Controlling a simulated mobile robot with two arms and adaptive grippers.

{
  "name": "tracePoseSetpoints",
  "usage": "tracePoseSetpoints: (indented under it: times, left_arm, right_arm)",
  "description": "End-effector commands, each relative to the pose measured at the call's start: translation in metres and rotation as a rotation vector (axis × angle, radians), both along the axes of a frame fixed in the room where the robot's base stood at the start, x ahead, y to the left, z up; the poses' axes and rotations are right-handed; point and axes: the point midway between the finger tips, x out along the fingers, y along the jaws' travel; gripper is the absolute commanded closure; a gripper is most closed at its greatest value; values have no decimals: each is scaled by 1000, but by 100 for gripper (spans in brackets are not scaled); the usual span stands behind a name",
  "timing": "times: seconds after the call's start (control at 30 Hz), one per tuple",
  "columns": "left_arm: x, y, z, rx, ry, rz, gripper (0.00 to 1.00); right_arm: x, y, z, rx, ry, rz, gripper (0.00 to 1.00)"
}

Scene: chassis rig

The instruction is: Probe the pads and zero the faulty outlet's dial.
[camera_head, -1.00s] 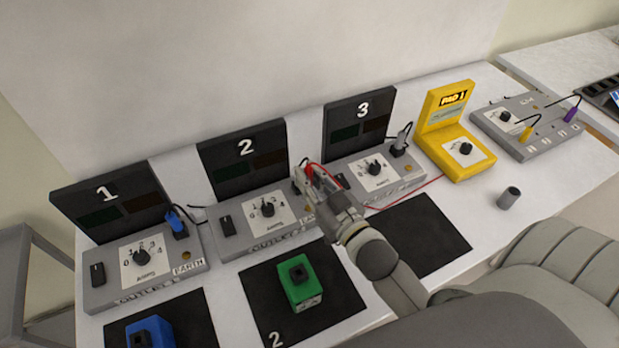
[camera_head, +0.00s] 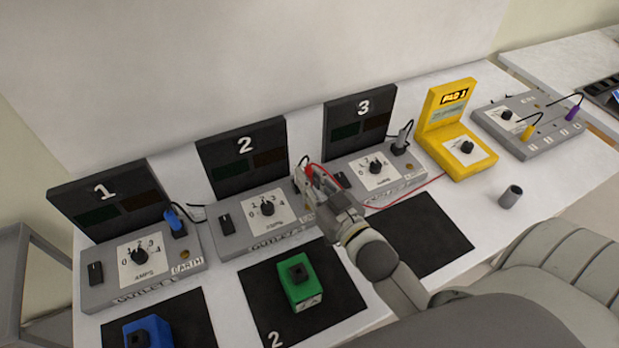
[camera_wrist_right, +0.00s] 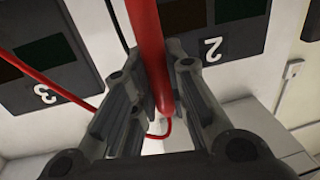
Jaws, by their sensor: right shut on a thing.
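My right gripper (camera_head: 308,178) is shut on a red probe (camera_head: 309,171) with a red lead, at the right end of the outlet 2 box (camera_head: 240,235). The red probe also shows between the fingers in the wrist view (camera_wrist_right: 148,60); its tip and any pad contact are hidden. The outlet 1 box (camera_head: 107,285) and outlet 3 box (camera_head: 404,186) each have a dial (camera_head: 139,257) (camera_head: 376,168). Outlet 2's dial (camera_head: 267,208) is in view. The yellow meter (camera_head: 447,146) reads "PAD 1" and has its own dial (camera_head: 467,147). My left gripper is not in view.
A green block (camera_head: 299,284) sits on the black mat marked 2 (camera_head: 335,310), and a blue block (camera_head: 148,332) on the left mat. The right mat (camera_head: 425,237) is bare. A grey cup (camera_head: 510,196) stands at right, near a grey box with yellow and purple plugs (camera_head: 540,140).

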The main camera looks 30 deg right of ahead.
Motion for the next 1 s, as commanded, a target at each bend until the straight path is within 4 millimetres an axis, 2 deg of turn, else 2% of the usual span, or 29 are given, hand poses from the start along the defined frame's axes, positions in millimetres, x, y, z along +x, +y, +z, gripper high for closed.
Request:
tracePoseSetpoints:
  times: [1.0]
  left_arm:
    - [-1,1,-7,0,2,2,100]
  right_arm:
    - [0,0,-11,1,2,0,100]
